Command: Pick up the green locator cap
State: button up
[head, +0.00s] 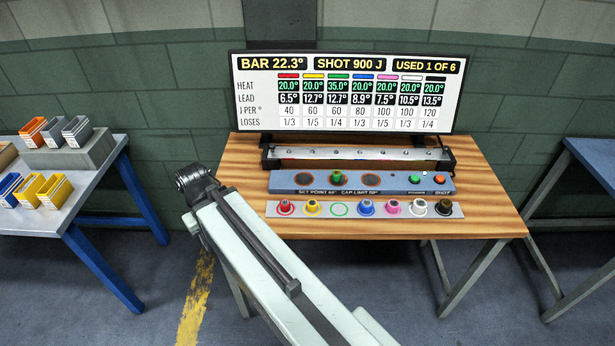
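The green locator cap (336,178) stands on the blue-grey panel (400,183), between two dark round pads. Below it, on the light strip (455,210), the green-ringed place is empty. My arm reaches from the bottom edge up and left to a dark joint left of the wooden table. I cannot make out my gripper's fingers in this view, so its state and distance from the cap do not show.
Red, yellow, blue, pink, white and black caps stand on the strip of the wooden table (245,160). A metal bar (360,153) and a readout board (345,92) stand behind. Side tables stand left (85,180) and right (597,155).

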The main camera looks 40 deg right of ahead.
aim_at(336, 174)
jog(key=u, duration=2)
jog(key=k, duration=0.7)
jog(key=z, duration=0.45)
